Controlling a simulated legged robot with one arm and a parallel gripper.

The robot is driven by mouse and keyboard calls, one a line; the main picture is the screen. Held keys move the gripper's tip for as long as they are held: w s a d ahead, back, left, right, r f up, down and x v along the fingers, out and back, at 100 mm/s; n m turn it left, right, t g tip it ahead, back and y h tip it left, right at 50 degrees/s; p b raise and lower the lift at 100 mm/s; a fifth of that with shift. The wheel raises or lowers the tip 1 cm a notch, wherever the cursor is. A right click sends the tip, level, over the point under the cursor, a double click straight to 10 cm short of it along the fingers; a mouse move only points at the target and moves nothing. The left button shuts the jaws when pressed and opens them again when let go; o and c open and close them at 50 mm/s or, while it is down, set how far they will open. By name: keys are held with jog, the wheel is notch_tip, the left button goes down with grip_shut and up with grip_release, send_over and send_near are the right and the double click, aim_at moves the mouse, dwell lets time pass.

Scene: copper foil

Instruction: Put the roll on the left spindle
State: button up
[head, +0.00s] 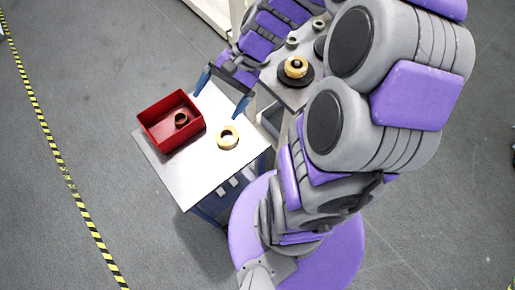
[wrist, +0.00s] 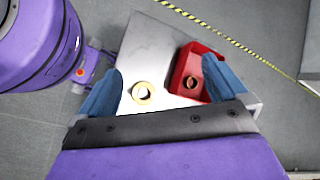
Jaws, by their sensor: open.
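A pale gold, ring-shaped roll (head: 235,140) lies flat on the metal-topped table (head: 190,180), right of the red bin; it also shows in the wrist view (wrist: 135,98). My gripper (head: 217,106) is open and empty above the table, with blue fingers spread; in the wrist view its fingertips (wrist: 161,65) lie to either side of the roll, apart from it. On the grey stand behind, a black disc (head: 284,79) carries a brass-coloured ring around a central post. Another dark disc (head: 320,46) is partly hidden by my arm. I cannot tell which is the left spindle.
The red bin (head: 153,127) holds a small copper-brown ring (head: 181,119); the bin stands close to one gripper finger in the wrist view (wrist: 184,62). Small round pieces (head: 292,42) sit farther back on the stand. Yellow-black tape (head: 67,180) crosses the open floor at left.

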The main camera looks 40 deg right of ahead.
jog(key=s+a+r+n+g+h, duration=0.1)
jog(key=s+n+h, duration=0.7)
jog(key=s, duration=1)
jog(key=shift+a+r+n+g, duration=0.2)
jog(key=shift+r+n+g, duration=0.3)
jog(key=shift+r+n, duration=0.5)
jog(key=shift+f, duration=0.15)
